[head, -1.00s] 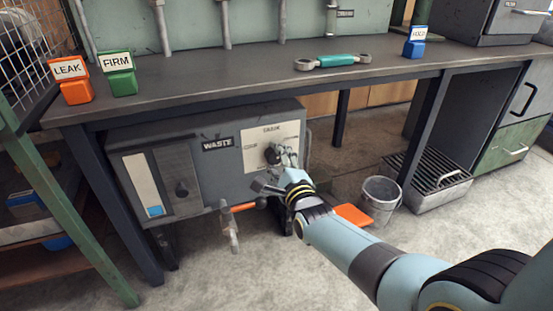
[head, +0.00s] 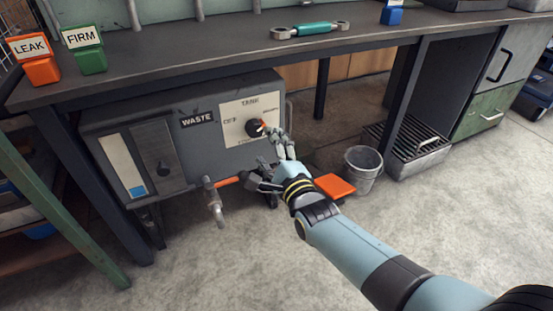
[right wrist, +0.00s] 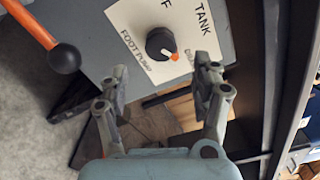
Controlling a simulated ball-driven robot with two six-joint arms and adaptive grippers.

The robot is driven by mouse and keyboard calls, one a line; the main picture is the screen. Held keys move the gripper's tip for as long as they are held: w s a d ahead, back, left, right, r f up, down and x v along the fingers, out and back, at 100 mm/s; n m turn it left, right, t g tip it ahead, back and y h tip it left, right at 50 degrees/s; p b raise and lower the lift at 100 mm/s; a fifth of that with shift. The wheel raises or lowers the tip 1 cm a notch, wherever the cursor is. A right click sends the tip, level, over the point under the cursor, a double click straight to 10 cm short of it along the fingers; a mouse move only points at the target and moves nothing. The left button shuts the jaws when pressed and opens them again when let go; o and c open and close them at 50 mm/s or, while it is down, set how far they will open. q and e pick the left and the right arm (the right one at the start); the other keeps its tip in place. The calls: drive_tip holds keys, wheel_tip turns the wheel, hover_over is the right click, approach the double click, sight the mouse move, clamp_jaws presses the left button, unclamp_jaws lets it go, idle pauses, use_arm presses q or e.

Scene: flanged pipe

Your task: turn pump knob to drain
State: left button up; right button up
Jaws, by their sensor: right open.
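The pump knob (head: 255,128) is a round black knob with an orange pointer, on the cream TANK plate (head: 236,109) of the grey WASTE unit under the bench. In the right wrist view the knob (right wrist: 158,42) shows in full, its orange mark turned toward a small label partly hidden by a finger. In the head view the pointer aims up and right. My right gripper (head: 281,143) is open and empty, just right of and below the knob, apart from it. In the right wrist view its fingers (right wrist: 163,68) straddle the space before the knob. My left gripper is not in view.
A tap with an orange handle (head: 227,182) sticks out below the unit. An orange pedal (head: 334,186) and a metal bucket (head: 362,168) stand right of my wrist. The bench top (head: 190,54) overhangs the unit, with a table leg (head: 93,183) at left.

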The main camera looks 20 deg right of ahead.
drive_tip(key=s, duration=0.5)
drive_tip(key=shift+d, duration=0.1)
